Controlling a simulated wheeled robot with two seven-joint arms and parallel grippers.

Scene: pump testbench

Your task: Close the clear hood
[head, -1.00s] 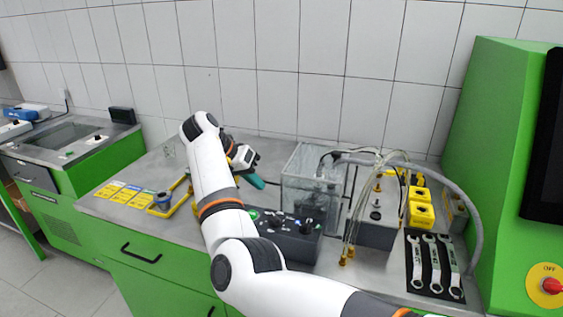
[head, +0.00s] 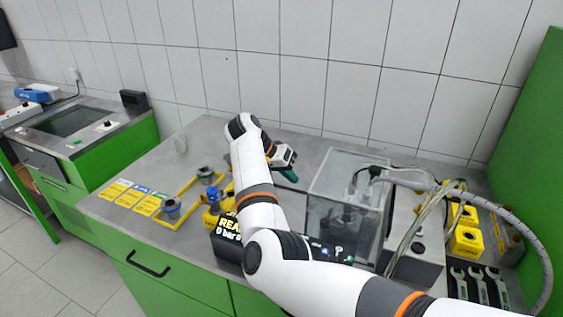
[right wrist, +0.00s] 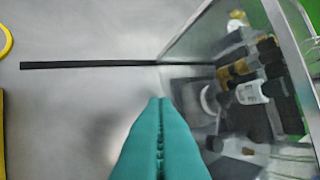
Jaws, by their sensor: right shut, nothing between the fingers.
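The clear hood (head: 343,215) is a transparent box on the steel worktop, right of my right arm. I cannot tell its lid position from the head view. In the right wrist view the clear hood (right wrist: 190,42) stands on the right as a pane with a slanting edge, with pump parts behind it. My right gripper (head: 290,176) has teal fingers and is at the left of the hood's rear part, apart from it in the head view. In the right wrist view the right gripper's fingers (right wrist: 160,100) are together and empty. My left gripper is out of view.
A grey hose (head: 520,215) arcs right of the hood. Yellow blocks (head: 466,240) and wrenches (head: 477,285) lie farther right. A black display (head: 228,232) is at the front, partly behind my arm. The worktop (head: 150,165) left of my arm has free room.

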